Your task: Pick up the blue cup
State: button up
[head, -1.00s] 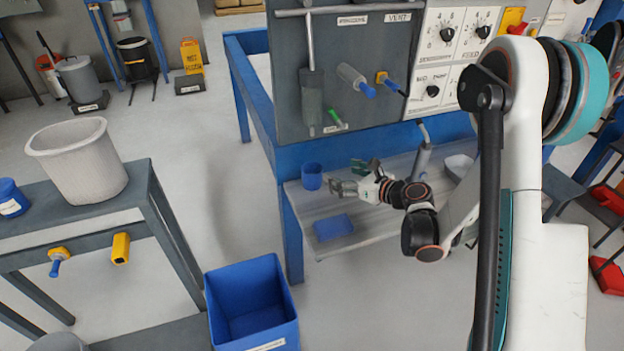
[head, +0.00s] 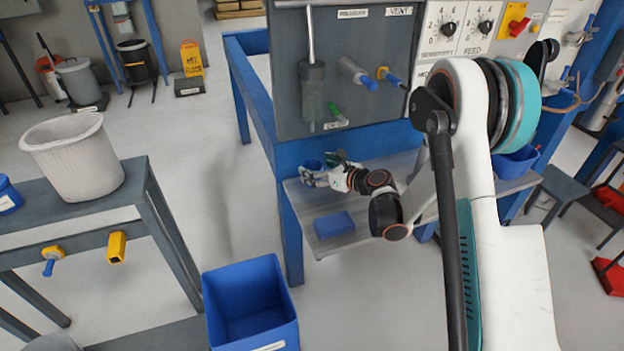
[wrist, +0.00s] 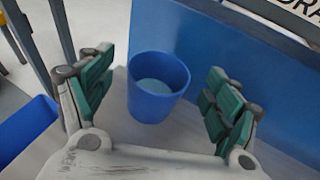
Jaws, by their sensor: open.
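The blue cup (wrist: 157,88) stands upright on the grey shelf, and its open top faces the wrist camera. In the wrist view my gripper (wrist: 155,95) is open, with one green-padded finger on each side of the cup. I see a gap between the cup and each finger, wider on the right. In the head view my gripper (head: 318,168) is at the cup (head: 313,165), which is partly hidden behind it.
A blue box (head: 334,225) lies on the shelf (head: 370,215) near its front edge. A blue panel rises behind the cup, under the grey tool board (head: 340,90). A blue bin (head: 250,305) stands on the floor in front.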

jog(key=x, duration=0.3)
jog(key=shift+f+b, duration=0.1)
jog(key=shift+b, duration=0.2)
jog(key=shift+s, duration=0.1)
jog(key=c, duration=1.2)
jog(key=shift+r, duration=0.25)
jog(key=shift+c, duration=0.2)
